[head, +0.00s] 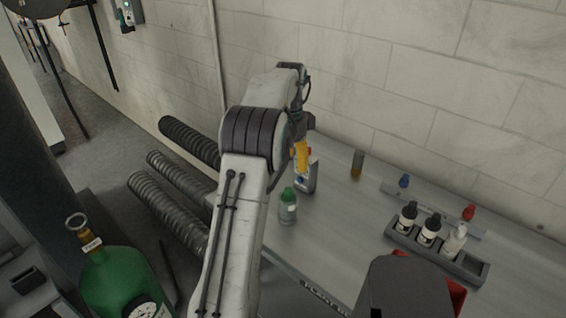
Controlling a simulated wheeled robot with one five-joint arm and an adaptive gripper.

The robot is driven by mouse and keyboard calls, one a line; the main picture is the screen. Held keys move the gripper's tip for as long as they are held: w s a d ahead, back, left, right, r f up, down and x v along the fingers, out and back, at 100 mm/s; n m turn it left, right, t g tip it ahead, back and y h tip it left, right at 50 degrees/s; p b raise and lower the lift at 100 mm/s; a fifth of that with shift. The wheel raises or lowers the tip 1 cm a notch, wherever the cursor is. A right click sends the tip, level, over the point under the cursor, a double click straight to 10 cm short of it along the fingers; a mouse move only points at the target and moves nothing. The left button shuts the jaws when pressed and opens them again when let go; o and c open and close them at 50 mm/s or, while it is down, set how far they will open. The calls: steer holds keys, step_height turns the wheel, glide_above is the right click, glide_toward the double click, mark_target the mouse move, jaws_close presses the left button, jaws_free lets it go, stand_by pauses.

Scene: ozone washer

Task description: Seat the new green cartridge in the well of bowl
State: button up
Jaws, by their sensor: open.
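My arm reaches up from the bottom and over the grey bench. My gripper (301,154) is at its far end, seen small and partly hidden by the wrist, with a yellow part pointing down at a small grey box. The gap between its fingers is not clear, and I see nothing held in it. A small container with a green cap and green band (288,207) stands upright on the bench near the arm, apart from the gripper. I cannot tell whether it is the new green cartridge. I cannot make out the bowl or its well.
The small grey box (306,179) has coloured buttons. An amber vial (357,163) stands behind it. A dark rack (470,268) holds dropper bottles, near a red bin (457,297). Ribbed hoses (165,212) and a green gas cylinder (122,284) are left of the bench.

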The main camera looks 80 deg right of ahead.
steer(key=w+a+r+n+h, duration=0.1)
steer(key=w+a+r+n, duration=0.35)
steer(key=w, duration=0.45)
steer(key=w+a+r+n, duration=0.3)
steer(key=w+a+n, duration=0.15)
steer(key=w, duration=0.45)
steer(key=w+a+r+n+t, duration=0.1)
steer(key=w+a+n, duration=0.3)
steer(key=a, duration=0.4)
steer(key=w+a+r+n+t, duration=0.1)
steer(key=w+a+r+n, duration=0.1)
steer(key=w+a+n, duration=0.4)
steer(key=s+a+n+t, duration=0.1)
steer(key=a+n, duration=0.5)
steer(key=a, duration=1)
steer(key=s+a+f+n+t, duration=0.1)
steer(key=s+a+f+n, duration=0.1)
steer(key=a+n, duration=0.3)
steer(key=s+a+f+n+y, duration=0.1)
steer(key=s+a+f+n, duration=0.2)
steer(key=s+a+n, duration=0.2)
steer(key=shift+a+f+n+t, duration=0.3)
steer(key=shift+a+t, duration=0.1)
steer(key=shift+a, duration=0.65)
steer(key=shift+f, duration=0.2)
steer(key=shift+d, duration=0.1)
